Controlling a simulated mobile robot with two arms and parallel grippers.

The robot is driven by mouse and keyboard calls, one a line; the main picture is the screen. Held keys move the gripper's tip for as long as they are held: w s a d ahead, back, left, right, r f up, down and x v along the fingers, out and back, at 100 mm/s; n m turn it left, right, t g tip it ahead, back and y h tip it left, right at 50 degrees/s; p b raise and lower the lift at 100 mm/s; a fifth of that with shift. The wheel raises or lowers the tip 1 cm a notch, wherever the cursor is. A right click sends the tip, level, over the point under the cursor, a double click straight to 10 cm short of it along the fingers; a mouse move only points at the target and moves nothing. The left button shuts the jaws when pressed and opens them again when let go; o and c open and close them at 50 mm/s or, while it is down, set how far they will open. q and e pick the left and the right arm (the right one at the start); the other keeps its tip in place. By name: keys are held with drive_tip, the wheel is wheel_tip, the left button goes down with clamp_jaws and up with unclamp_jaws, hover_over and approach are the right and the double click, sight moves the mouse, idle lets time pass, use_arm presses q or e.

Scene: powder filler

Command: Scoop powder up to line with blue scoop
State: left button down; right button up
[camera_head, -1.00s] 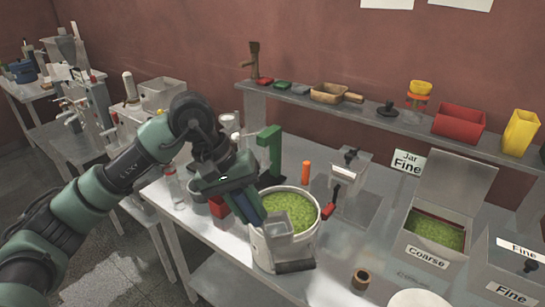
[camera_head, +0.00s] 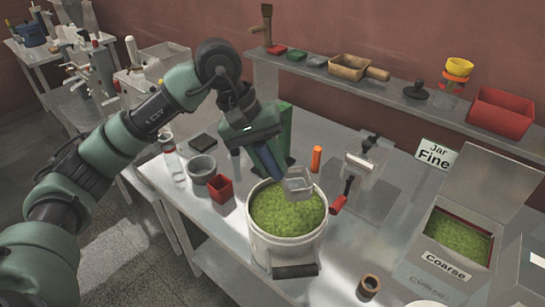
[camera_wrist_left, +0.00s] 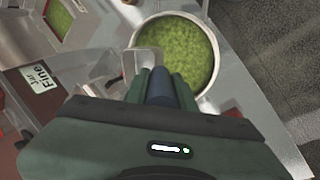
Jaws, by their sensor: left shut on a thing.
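My left gripper (camera_head: 266,160) is shut on the blue handle of a scoop with a clear, box-shaped cup (camera_head: 298,183). The cup hangs over the back rim of a white bucket (camera_head: 290,250) filled with green powder (camera_head: 285,210). I cannot tell whether the cup holds any powder. In the left wrist view the blue handle (camera_wrist_left: 160,86) sits between my fingers, and the cup (camera_wrist_left: 142,62) is at the bucket's edge beside the powder (camera_wrist_left: 180,48). My right gripper is not in view.
A red cup (camera_head: 221,188) and grey bowl (camera_head: 201,168) stand left of the bucket. The open "Coarse" bin (camera_head: 460,240) is further right. A brown ring (camera_head: 368,286) lies in front.

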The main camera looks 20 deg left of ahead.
use_arm(q)
drive_tip(key=f, duration=0.1)
drive_tip(key=f+b, duration=0.1)
drive_tip(key=f, duration=0.2)
drive_tip(key=shift+w, duration=0.35)
wheel_tip(320, 180, down, 5)
drive_tip(key=b, duration=0.5)
drive_tip(key=shift+b, duration=0.35)
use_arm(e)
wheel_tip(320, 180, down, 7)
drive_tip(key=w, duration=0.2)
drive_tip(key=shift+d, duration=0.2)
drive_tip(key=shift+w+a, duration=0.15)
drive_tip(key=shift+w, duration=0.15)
use_arm(q)
drive_tip(key=shift+r+p, duration=2.05)
drive_tip(key=shift+r, duration=2.25)
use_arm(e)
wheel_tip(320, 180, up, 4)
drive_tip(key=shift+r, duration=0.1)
use_arm(q)
drive_tip(key=shift+s+f, duration=0.1)
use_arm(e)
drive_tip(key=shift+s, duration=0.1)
